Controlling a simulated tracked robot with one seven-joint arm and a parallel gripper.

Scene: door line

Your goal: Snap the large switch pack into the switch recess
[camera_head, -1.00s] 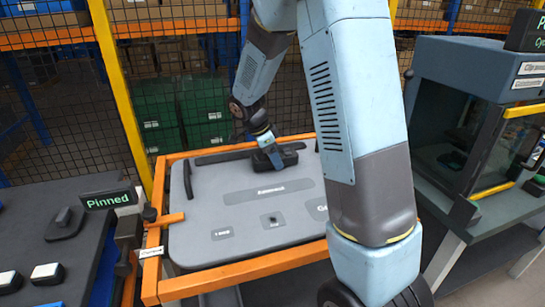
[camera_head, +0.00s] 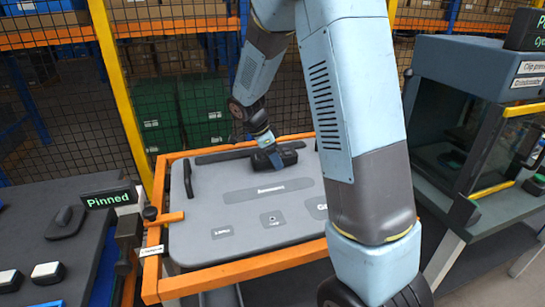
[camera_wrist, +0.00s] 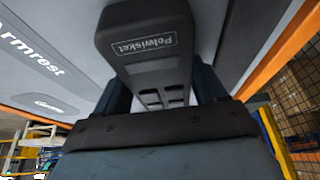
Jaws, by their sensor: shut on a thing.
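The large switch pack (camera_head: 287,156) is a dark, rounded block over the far part of the grey door panel (camera_head: 205,205). My gripper (camera_head: 275,158) is shut on it from above. In the wrist view the switch pack (camera_wrist: 150,38) sits between my two dark fingers. It bears a "Polwisket" label and several small windows. The panel is close behind it, with an "Armrest" label. The switch recess cannot be made out. Whether the pack touches the panel I cannot tell.
A dark bench (camera_head: 60,235) with a "Pinned" sign stands left. A glass-fronted cabinet (camera_head: 440,120) stands right. Mesh fencing and shelves are behind.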

